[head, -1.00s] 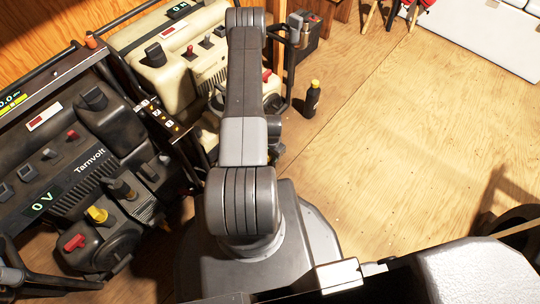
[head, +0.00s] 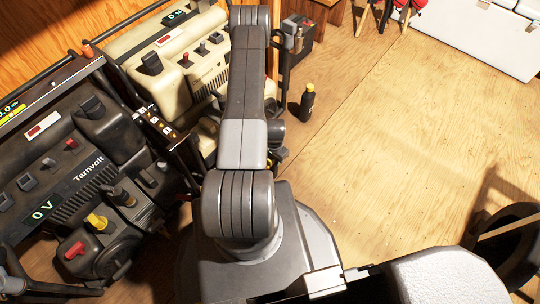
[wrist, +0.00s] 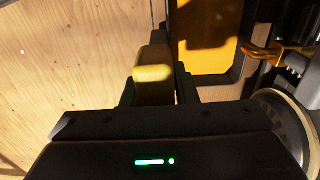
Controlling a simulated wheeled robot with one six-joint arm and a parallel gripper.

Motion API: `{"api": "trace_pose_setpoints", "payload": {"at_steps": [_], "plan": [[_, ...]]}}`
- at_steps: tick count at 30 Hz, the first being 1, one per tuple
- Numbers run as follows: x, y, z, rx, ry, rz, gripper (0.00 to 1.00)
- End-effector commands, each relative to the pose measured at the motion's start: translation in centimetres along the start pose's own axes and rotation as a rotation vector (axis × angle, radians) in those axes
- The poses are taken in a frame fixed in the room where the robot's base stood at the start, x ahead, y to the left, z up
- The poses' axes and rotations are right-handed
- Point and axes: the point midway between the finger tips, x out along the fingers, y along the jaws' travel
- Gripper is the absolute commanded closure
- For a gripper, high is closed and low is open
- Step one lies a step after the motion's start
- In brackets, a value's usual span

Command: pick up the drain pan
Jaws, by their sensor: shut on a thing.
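My gripper (wrist: 155,92) shows in the wrist view, its two dark fingers closed on the sides of a yellow block-shaped piece (wrist: 153,72). Just right of it is a black-rimmed shape with a flat orange inside (wrist: 205,50), partly in shadow. I cannot tell whether the yellow piece is part of the drain pan, or whether the black-rimmed shape is the pan. In the head view my arm covers the gripper and what it holds.
A dark generator (head: 70,185) and a cream generator (head: 172,62) stand at left. A black bottle with a yellow cap (head: 307,102) stands on the plywood floor (head: 400,140). A tyre (head: 522,255) is at lower right. The middle floor is clear.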

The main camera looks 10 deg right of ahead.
Motion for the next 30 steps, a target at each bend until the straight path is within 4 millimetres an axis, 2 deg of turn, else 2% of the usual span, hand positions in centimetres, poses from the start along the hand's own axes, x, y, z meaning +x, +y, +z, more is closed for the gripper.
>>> {"api": "trace_pose_setpoints", "payload": {"at_steps": [18,30], "plan": [[-0.2,7.9,-0.1,0.004,0.001,-0.001,1.0],[-0.1,12.1,0.0,0.004,0.001,-0.001,1.0]]}}
